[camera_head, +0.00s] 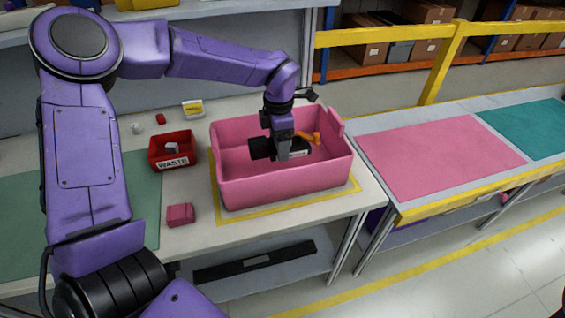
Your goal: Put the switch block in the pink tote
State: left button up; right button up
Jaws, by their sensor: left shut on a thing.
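The pink tote (262,185) stands on the white table inside a yellow outline, its top open. My left gripper (281,154) reaches down into it and is shut on a dark thing. This looks like the switch block, but the fingers and wrist hide most of it, so I cannot tell its shape or whether it touches the tote's floor. A dark piece with a pale label (299,153) shows just right of the fingers. My right gripper is not in view.
An orange part (313,138) lies in the tote. A red waste bin (172,163) holding a pale piece and a small pink block (180,214) are left of the tote. A white and yellow box (193,110) is behind. A second table with a pink mat (440,155) is at right.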

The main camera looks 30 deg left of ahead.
pick_arm(q)
jog(key=f, duration=0.7)
jog(key=shift+s+a+f+p, duration=0.2)
jog(key=shift+s+a+p, duration=0.1)
jog(key=shift+p, duration=0.1)
jog(key=shift+w+d+f, duration=0.1)
jog(key=shift+f, duration=0.15)
jog(key=o, duration=1.2)
jog(key=shift+f, duration=0.15)
jog(key=shift+c, duration=0.2)
notch_tip(320, 180, up, 12)
jog(key=shift+r+b, duration=0.2)
jog(key=shift+b, duration=0.5)
